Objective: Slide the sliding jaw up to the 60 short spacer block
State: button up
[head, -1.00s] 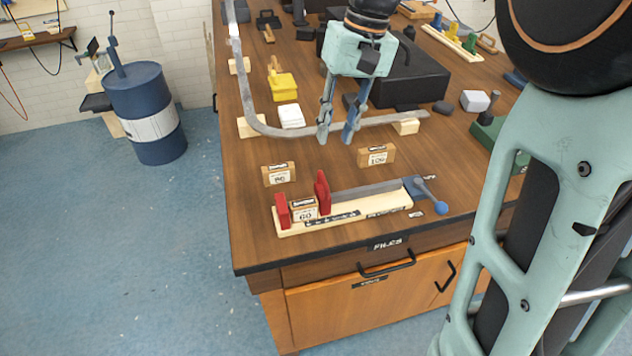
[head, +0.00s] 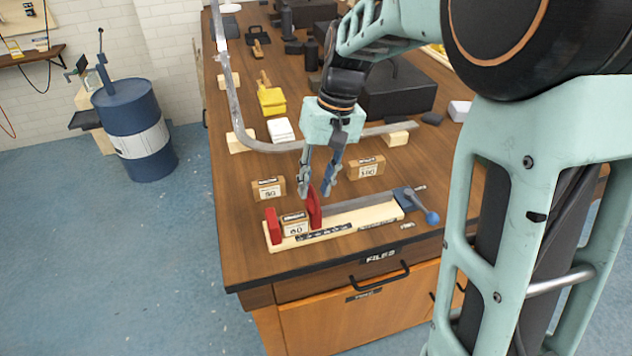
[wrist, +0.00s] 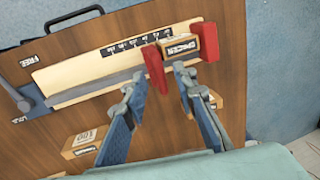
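The sliding jaw (head: 314,210) is a red upright plate on the pale wooden base (head: 350,223) near the table's front. It also shows in the wrist view (wrist: 155,70). The 60 short spacer block (head: 295,227) stands just left of it, between it and the red fixed jaw (head: 273,227). Any gap between the sliding jaw and the block is too small to tell. My gripper (head: 315,193) is open and empty, pointing down over the sliding jaw. In the wrist view its fingertips (wrist: 158,75) appear on either side of the jaw; contact is not clear.
The 80 block (head: 268,189) and 100 block (head: 366,168) stand behind the base. A bent grey rail (head: 280,146) lies farther back. The table's front edge is close.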

grip_shut()
jog(key=shift+s+a, duration=0.2)
jog(key=shift+a, duration=0.25)
jog(key=shift+o, duration=0.2)
grip_release()
jog(key=shift+f, duration=0.1)
jog(key=shift+w, duration=0.1)
notch_tip(320, 180, up, 12)
jog(key=d, duration=0.2)
jog(key=shift+w, duration=0.3)
